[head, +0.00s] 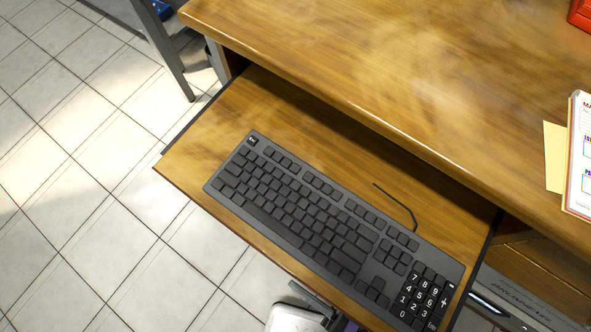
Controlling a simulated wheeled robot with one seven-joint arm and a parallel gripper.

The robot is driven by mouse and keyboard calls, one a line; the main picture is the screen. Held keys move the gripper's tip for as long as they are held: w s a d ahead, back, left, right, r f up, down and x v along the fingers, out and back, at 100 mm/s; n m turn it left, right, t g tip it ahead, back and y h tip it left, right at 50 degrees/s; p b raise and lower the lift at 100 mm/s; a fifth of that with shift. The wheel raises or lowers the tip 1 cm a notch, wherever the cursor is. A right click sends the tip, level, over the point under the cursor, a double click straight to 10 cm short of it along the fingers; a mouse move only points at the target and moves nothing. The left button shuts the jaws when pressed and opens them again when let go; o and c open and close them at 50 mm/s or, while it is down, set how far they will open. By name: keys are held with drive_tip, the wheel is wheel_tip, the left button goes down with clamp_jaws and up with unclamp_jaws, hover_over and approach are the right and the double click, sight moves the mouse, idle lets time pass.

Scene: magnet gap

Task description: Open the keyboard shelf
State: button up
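The keyboard shelf (232,112) is a wooden board pulled out from under the desk (330,75), with a dark gap between its back and the desk's front edge. A black keyboard (318,228) lies on it at a slant, with a short piece of cable behind. My gripper (312,299) shows only in part at the bottom, at or under the shelf's front edge. A pale rounded part and a dark finger-like piece are visible. The rest is hidden by the shelf or cut off by the frame, so its fingers cannot be read and contact is unclear.
White floor tiles (70,190) lie clear at the left and below the shelf. A grey metal leg (165,50) stands at the upper left. Drawers (545,265) are at the lower right. Papers (580,155) and a red object (580,15) are on the desk.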

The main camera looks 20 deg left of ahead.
drive_tip(key=shift+v, duration=1.6)
